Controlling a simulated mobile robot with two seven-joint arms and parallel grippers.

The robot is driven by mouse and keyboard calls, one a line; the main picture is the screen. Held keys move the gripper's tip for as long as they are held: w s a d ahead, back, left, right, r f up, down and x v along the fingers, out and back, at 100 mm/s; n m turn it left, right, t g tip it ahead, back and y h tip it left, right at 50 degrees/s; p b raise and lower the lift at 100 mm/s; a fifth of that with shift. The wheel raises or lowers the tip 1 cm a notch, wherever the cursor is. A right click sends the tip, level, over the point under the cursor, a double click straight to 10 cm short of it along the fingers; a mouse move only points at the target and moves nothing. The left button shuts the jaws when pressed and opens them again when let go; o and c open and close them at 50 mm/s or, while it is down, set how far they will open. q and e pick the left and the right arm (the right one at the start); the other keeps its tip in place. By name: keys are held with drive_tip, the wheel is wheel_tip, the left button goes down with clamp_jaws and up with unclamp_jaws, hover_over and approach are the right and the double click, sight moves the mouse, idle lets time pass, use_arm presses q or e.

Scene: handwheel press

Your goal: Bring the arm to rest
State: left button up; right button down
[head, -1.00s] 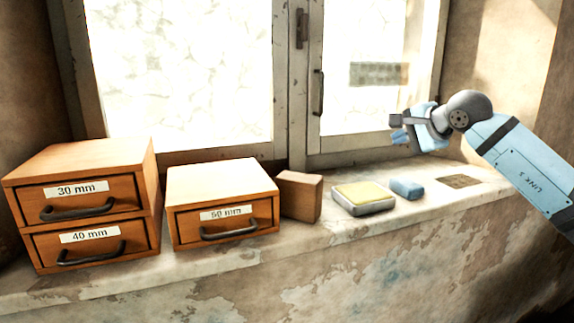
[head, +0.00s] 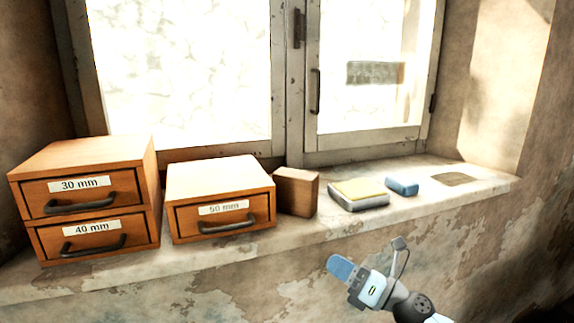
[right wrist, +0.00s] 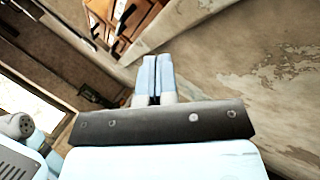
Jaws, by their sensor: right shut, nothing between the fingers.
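My right gripper (head: 342,269) is at the lower right of the head view, in front of the wall below the window sill. It is apart from the sill and the things on it. Its blue fingers are together and empty, and they also show shut in the right wrist view (right wrist: 155,78). My left gripper is not in view.
On the sill (head: 290,236) stand drawer boxes labelled 30 mm (head: 85,195), 40 mm (head: 92,238) and 50 mm (head: 221,205). A brown block (head: 297,192), a yellow-topped grey pad (head: 358,194) and a blue block (head: 402,187) sit to their right. The room in front of the wall is clear.

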drive_tip(key=s+d+f+m+t+h, duration=0.3)
drive_tip(key=s+f+m+h, duration=0.3)
drive_tip(key=f+m, duration=0.55)
drive_tip(key=s+d+f+m+t+h, duration=0.3)
drive_tip(key=s+f+m+h, duration=0.4)
drive_tip(key=m, duration=0.8)
drive_tip(key=s+d+f+m+g+h, duration=0.1)
drive_tip(key=s+d+f+m+g, duration=0.2)
drive_tip(key=s+f+m+g, duration=0.75)
use_arm(q)
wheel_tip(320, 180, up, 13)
drive_tip(key=p, duration=1.5)
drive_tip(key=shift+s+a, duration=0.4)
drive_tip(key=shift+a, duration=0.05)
use_arm(e)
drive_tip(key=s+r+t, duration=0.4)
drive_tip(key=s+r, duration=0.1)
drive_tip(key=r, duration=0.4)
drive_tip(key=shift+d+h, duration=0.2)
drive_tip(key=shift+h, duration=0.1)
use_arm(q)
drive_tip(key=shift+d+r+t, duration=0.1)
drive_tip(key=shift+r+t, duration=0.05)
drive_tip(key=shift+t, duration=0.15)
